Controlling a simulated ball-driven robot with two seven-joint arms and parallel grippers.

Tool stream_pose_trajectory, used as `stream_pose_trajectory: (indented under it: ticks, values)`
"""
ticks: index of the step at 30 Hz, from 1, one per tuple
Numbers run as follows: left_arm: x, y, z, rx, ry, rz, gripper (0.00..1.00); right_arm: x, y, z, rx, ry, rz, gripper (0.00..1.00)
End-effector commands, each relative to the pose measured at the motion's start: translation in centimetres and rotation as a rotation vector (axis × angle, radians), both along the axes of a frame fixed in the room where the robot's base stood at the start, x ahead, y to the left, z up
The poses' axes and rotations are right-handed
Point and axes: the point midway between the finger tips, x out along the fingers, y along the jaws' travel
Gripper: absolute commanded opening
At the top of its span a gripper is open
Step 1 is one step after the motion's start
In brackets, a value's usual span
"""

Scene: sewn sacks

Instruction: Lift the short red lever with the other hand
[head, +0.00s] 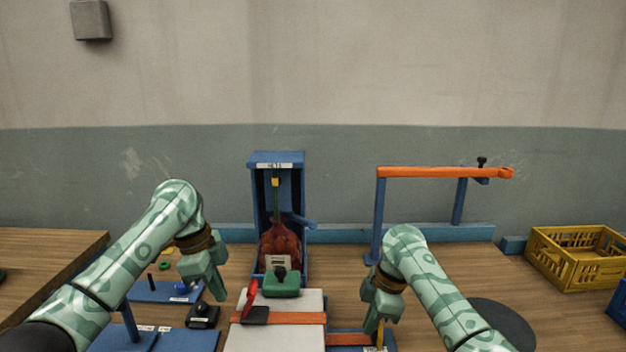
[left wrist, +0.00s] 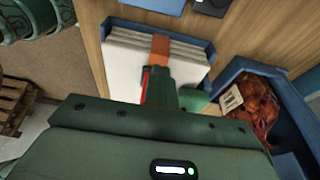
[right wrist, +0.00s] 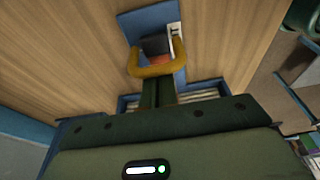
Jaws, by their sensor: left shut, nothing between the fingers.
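The short red lever (head: 250,297) stands tilted on a black base (head: 255,316) on the orange strip across a white stack. It also shows in the left wrist view (left wrist: 144,84), close beside the fingertips. My left gripper (head: 218,294) is shut and empty, left of the lever and apart from it in the head view. My right gripper (head: 375,328) looks shut at the stack's right side. Its fingertips meet a yellow curved handle (right wrist: 152,71); whether the handle is held between them or only touched, I cannot tell. The handle is mostly hidden in the head view.
A green block with a black knob (head: 282,285) sits at the stack's far end. Behind it a blue stand (head: 276,157) holds a red mesh sack (head: 280,245). An orange bar (head: 440,172) spans blue posts at right. A yellow crate (head: 570,267) stands far right.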

Motion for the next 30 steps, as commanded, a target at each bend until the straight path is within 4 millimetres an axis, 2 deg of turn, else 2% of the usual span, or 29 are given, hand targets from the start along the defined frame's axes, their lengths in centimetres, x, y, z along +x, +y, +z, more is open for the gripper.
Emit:
stream_pose_trajectory:
  ticks: [29, 30]
  values:
    - [0.0, 1.0, -1.5, 0.000, 0.000, 0.001, 0.00, -0.1, -0.3, -0.3, -0.007, 0.006, -0.002, 0.00]
    - [0.0, 1.0, -1.5, 0.000, 0.000, 0.001, 0.06, -0.1, -0.3, -0.3, -0.007, 0.006, -0.002, 0.00]
